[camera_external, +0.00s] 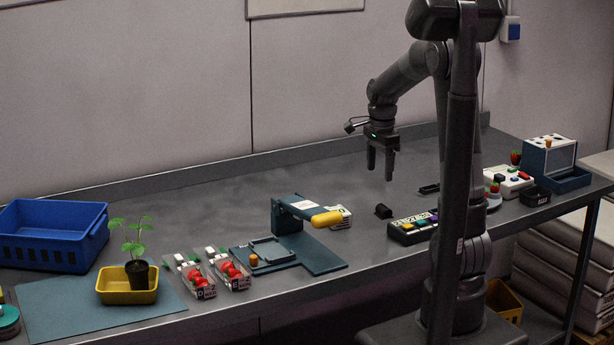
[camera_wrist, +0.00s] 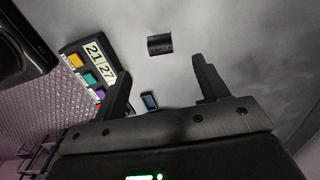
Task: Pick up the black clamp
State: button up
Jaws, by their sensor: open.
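A small black block-like piece, which looks like the black clamp (camera_external: 383,211), lies on the grey bench just left of the keypad box. It also shows in the wrist view (camera_wrist: 160,45), beyond the fingertips and between their lines. My gripper (camera_external: 380,174) points down above the bench, with its fingers apart and nothing between them. In the wrist view my gripper (camera_wrist: 162,66) frames bare bench, with the clamp apart from both fingers.
The keypad box (camera_external: 411,228) with coloured buttons stands close right of the clamp. A small dark tray-like item (camera_external: 428,188) lies behind it. A blue stand with a yellow-ended arm (camera_external: 326,219) is to the left. Bench behind the clamp is clear.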

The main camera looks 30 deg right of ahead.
jog(key=f+m, duration=0.1)
send_over(382, 207)
jog(key=f, duration=0.5)
jog(key=shift+w+a+f, duration=0.25)
jog(key=shift+w+f, duration=0.05)
jog(key=shift+w, duration=0.1)
jog(key=shift+s+d+f, duration=0.1)
jog(key=shift+s+f, duration=0.1)
jog(key=shift+f, duration=1.15)
jog(key=shift+s+d+f, duration=0.1)
jog(key=shift+s+f, duration=0.1)
jog(key=shift+f, duration=1.1)
jog(key=shift+c, duration=0.6)
jog(key=c, duration=0.9)
